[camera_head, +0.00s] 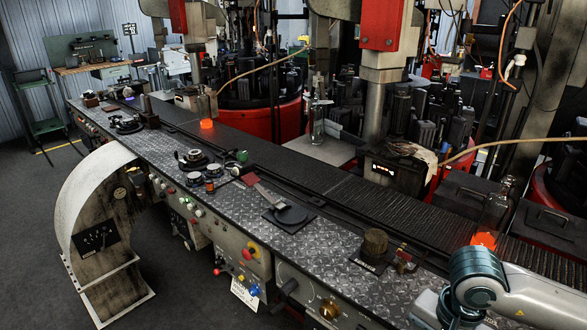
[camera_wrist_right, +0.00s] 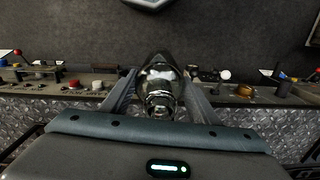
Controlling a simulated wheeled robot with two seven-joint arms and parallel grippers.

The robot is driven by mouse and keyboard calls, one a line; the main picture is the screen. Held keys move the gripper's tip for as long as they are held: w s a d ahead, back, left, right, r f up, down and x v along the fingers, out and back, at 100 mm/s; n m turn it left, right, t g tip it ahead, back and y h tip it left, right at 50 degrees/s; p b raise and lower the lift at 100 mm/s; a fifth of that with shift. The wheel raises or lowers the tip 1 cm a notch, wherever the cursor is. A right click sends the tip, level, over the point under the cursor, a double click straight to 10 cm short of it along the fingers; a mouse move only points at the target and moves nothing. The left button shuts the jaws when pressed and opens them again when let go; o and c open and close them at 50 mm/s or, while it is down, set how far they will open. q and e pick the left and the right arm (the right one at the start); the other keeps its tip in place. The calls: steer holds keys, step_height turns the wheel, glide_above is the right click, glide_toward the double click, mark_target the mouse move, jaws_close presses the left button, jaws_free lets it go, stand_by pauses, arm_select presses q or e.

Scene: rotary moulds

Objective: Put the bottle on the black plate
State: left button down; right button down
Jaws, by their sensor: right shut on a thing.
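My right gripper (camera_wrist_right: 160,108) is shut on a clear glass bottle (camera_wrist_right: 160,82), held between its two fingers in the right wrist view, with dark floor and the console's control edge behind it. In the head view only part of my right arm shows at the lower right; its gripper and the held bottle are out of frame. Several dark plates are in view, and I cannot tell which is the task's: a flat one with a round disc (camera_head: 292,215) on the console, and a larger black one (camera_head: 547,228) at the right beyond the conveyor. My left gripper is not in view.
A bottle with a glowing orange base (camera_head: 494,212) stands on the dark conveyor (camera_head: 370,198). Another clear bottle (camera_head: 318,122) stands on a grey plate behind it. A brown cylinder (camera_head: 375,243), knobs and levers crowd the console. A curved grey guard (camera_head: 85,195) stands left.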

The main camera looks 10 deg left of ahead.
steer(key=s+f+n, duration=0.1)
steer(key=f+n, duration=0.1)
steer(key=f, duration=0.1)
steer(key=s+f+n, duration=0.1)
steer(key=f+n, duration=0.2)
steer(key=f, duration=0.1)
steer(key=s+f+n, duration=0.1)
steer(key=f+n, duration=0.1)
steer(key=f, duration=0.1)
steer(key=shift+d+f+n, duration=0.15)
steer(key=shift+f+n, duration=0.05)
steer(key=shift+n, duration=0.2)
steer(key=shift+d, duration=0.1)
